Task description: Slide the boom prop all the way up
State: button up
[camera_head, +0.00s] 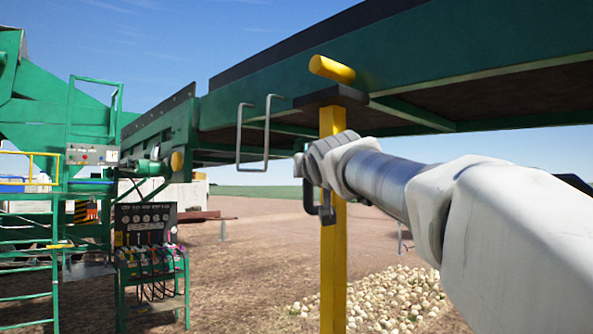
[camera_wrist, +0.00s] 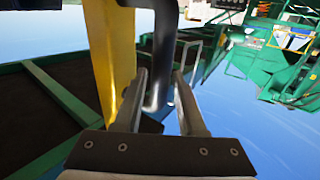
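The boom prop is a yellow upright post (camera_head: 333,265) under the green boom (camera_head: 470,70). A black collar (camera_head: 330,97) sits at its top, with a yellow round bar (camera_head: 332,69) above it. A dark bent handle (camera_head: 309,200) stands out from the post's left side. My gripper (camera_head: 312,165) is beside the post at this handle, partly hidden by my wrist in the head view. In the wrist view, the post (camera_wrist: 110,55) is left of the handle (camera_wrist: 163,40).
A green machine with ladder and railings (camera_head: 28,260) and a control stand (camera_head: 148,235) are at left.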

jog(key=s+b, duration=0.3)
jog(key=s, duration=1.1)
jog(key=shift+s+d, duration=0.2)
jog(key=shift+d, duration=0.05)
jog(key=s+d+f+g+h, duration=0.1)
jog(key=s+d+f+g, duration=0.2)
jog(key=f, duration=1)
jog(key=s+d+f+g, duration=0.1)
jog(key=s+f+g, duration=0.3)
jog(key=f, duration=0.8)
jog(key=s+f+g, duration=0.2)
jog(key=s+f, duration=0.4)
jog(key=f, duration=0.3)
jog(key=s+f+g, duration=0.3)
jog(key=s+f, duration=0.4)
jog(key=f, duration=0.3)
jog(key=shift+s+d+f, duration=0.15)
jog(key=shift+d+f, duration=0.15)
jog(key=shift+d, duration=0.1)
